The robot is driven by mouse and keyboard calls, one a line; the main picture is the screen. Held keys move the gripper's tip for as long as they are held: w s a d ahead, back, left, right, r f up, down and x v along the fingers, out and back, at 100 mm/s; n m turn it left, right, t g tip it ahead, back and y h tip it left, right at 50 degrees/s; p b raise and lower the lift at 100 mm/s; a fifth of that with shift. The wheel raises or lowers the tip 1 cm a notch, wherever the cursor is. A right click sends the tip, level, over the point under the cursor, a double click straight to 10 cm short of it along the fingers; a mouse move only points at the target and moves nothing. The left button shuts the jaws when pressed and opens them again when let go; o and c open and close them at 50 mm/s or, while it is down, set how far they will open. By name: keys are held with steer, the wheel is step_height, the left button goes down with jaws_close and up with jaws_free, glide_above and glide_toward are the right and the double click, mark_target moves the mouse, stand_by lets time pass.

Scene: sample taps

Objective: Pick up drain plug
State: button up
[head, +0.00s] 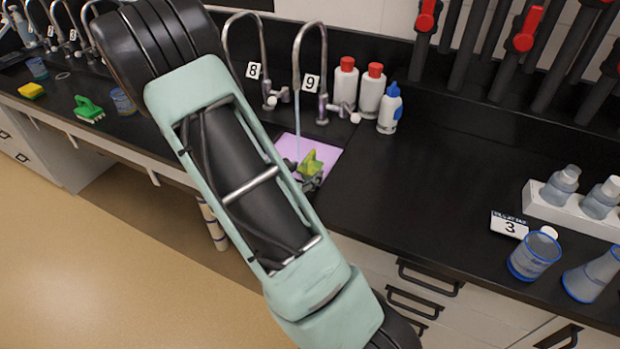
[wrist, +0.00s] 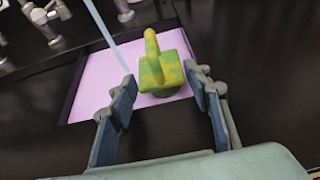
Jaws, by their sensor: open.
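The drain plug (wrist: 158,72) is a yellow-green piece with an upright handle on a squarish block, with a darker round part below. It sits at the sink (wrist: 95,75), which shows a pale purple floor. In the head view the plug (head: 311,164) shows beside the gripper's tip, partly covered by it. My gripper (wrist: 165,90) is open, one finger on each side of the plug in the wrist view, and no contact is visible. In the head view my gripper (head: 303,176) is mostly hidden behind my arm.
A thin water stream (wrist: 102,25) falls from tap 9 (head: 297,65) into the sink, close to the left finger. Red-capped bottles (head: 371,90) and a blue-capped bottle (head: 390,110) stand behind.

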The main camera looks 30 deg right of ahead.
mark_target(310, 165)
steer(key=x, duration=0.4)
steer(key=shift+s, duration=0.1)
steer(key=shift+r, duration=0.1)
steer(key=c, duration=1)
steer(key=shift+r, duration=0.15)
